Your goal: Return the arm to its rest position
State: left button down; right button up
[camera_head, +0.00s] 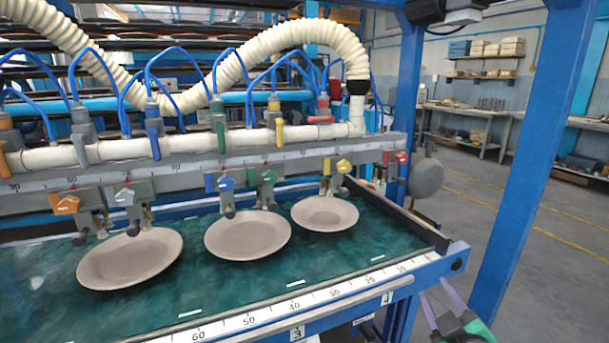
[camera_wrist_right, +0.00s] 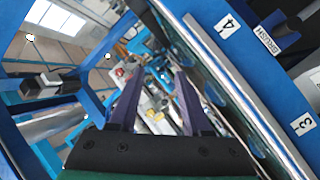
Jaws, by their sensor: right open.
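My right gripper (camera_head: 435,289) is low at the right of the head view, beside the front right corner of the plate dryer. Its two purple fingers stand apart with nothing between them. They also show spread and empty in the right wrist view (camera_wrist_right: 158,73). Three brownish plates lie on the dryer's green belt (camera_head: 270,268): a left plate (camera_head: 130,259), a middle plate (camera_head: 247,235) and a smaller right plate (camera_head: 325,214). The gripper is apart from all of them. My left gripper is not in view.
A rail with suction heads (camera_head: 150,155) and blue hoses spans the belt. The ruler-marked front edge (camera_head: 265,317) and a blue post (camera_head: 527,150) are close to my right gripper. A round grey disc (camera_head: 426,178) hangs at the belt's far right. Open floor (camera_head: 560,265) lies to the right.

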jog(key=s+a+f+m+g+y, duration=0.1)
jog(key=s+f+m+g, duration=0.2)
jog(key=s+f+g, duration=0.55)
jog(key=s+a+f+m+g+y, duration=0.1)
jog(key=s+f+m+g, duration=0.25)
jog(key=s+f, duration=0.85)
notch_tip(320, 180, down, 20)
jog(key=n+g+p, duration=0.1)
jog(key=g+p, duration=0.1)
jog(key=p, duration=0.5)
jog(key=s+d+f+p, duration=0.1)
jog(key=s+f, duration=0.3)
jog(key=s, duration=0.4)
jog(key=s+d+f+g+p, duration=0.1)
jog(key=s+f+p, duration=0.2)
jog(key=s, duration=0.6)
notch_tip(320, 180, down, 2)
jog(key=shift+d+f, duration=0.2)
jog(key=shift+d, duration=0.15)
jog(key=shift+n, duration=0.25)
